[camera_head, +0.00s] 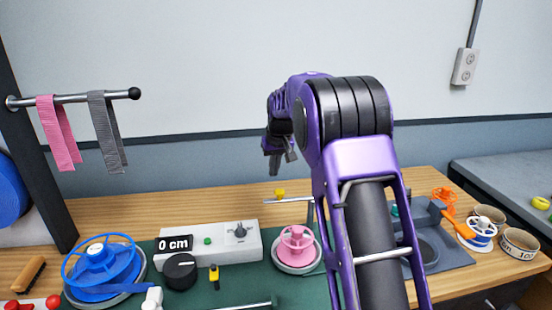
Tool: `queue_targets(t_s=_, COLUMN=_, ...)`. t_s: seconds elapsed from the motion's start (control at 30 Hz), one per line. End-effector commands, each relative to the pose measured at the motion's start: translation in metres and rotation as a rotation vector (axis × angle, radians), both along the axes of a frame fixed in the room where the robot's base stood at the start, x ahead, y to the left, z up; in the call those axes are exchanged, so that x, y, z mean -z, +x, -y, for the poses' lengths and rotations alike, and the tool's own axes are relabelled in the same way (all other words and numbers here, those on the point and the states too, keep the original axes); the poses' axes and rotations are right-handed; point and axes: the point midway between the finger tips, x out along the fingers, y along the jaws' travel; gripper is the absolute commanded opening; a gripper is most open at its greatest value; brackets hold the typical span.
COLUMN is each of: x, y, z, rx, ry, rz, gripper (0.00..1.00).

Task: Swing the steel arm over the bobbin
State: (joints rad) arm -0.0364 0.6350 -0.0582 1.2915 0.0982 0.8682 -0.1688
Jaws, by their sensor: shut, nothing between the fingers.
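A thin steel arm (291,200) with a yellow knob (279,192) reaches left from a post that my own arm partly hides. It lies behind the pink bobbin (296,243), which sits on a round grey base at the green mat's back edge. In this view the steel arm does not cross the bobbin. My gripper (280,166) hangs fingers down, above and behind the steel arm and apart from it. It is shut and empty.
A grey box (218,241) with a 0 cm display stands left of the bobbin. A blue reel (100,263) sits at the left. Pink and grey straps (105,130) hang from a wall rail. A grey tray (437,248) and several rolls stand at the right. The bench's back left strip is clear.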

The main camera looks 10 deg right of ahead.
Motion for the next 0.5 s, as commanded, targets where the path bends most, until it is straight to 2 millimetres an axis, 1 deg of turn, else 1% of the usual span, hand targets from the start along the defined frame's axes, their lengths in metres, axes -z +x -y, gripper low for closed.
queue_targets(t_s=0.03, x=0.012, y=0.003, z=-0.001, rx=0.000, ry=0.000, rz=-0.004, gripper=0.00)
queue_targets(t_s=0.07, x=0.015, y=0.003, z=-0.001, rx=0.000, ry=0.000, rz=-0.002, gripper=0.00)
queue_targets(t_s=0.13, x=0.013, y=-0.009, z=0.001, rx=0.001, ry=0.001, rz=0.000, gripper=0.00)
queue_targets(t_s=0.3, x=0.016, y=-0.026, z=0.003, rx=0.001, ry=0.001, rz=0.000, gripper=0.00)
queue_targets(t_s=0.5, x=0.017, y=-0.035, z=0.004, rx=0.000, ry=0.001, rz=0.000, gripper=0.00)
